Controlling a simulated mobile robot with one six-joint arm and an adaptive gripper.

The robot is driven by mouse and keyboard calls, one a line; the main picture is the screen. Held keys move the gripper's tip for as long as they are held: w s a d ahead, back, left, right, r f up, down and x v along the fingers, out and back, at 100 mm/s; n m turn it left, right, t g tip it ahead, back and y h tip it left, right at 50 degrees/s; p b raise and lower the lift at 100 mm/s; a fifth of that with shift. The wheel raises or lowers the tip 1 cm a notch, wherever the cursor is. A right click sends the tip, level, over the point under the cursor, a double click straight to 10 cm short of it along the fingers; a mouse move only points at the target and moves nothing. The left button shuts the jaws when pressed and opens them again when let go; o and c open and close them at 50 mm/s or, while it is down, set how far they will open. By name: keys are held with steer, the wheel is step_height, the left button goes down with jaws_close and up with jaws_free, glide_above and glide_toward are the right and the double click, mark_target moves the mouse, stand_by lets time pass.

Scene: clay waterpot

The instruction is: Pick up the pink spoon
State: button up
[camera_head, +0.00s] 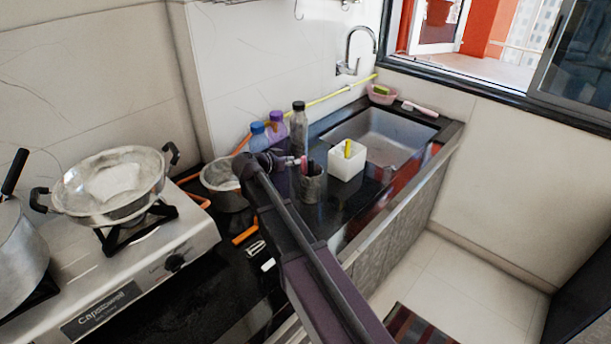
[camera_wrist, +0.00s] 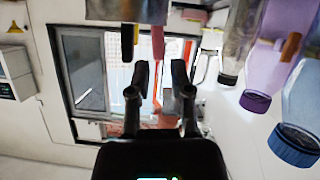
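The pink spoon (camera_wrist: 157,42) shows in the upside-down wrist view as a narrow pink handle at the dark holder (camera_wrist: 150,10). My gripper (camera_wrist: 160,72) has its two black fingers apart with nothing between them. The pink handle lines up with the gap, just beyond the fingertips, apart from both. In the head view my gripper (camera_head: 287,161) is at the left of the holder (camera_head: 313,186), near a small pink piece (camera_head: 304,162) at its top. The spoon's lower part is hidden in the holder.
A dark utensil with yellow (camera_wrist: 127,42) stands beside the spoon. A purple bottle (camera_head: 277,127), a blue-capped bottle (camera_head: 258,136) and a dark bottle (camera_head: 299,127) stand close behind my gripper. A white box (camera_head: 346,162) is right of the holder, before the sink (camera_head: 385,133).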

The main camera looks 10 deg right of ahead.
mark_target(303, 159)
steer(key=shift+b+x, duration=0.9)
steer(key=shift+x, duration=1.65)
jaws_close()
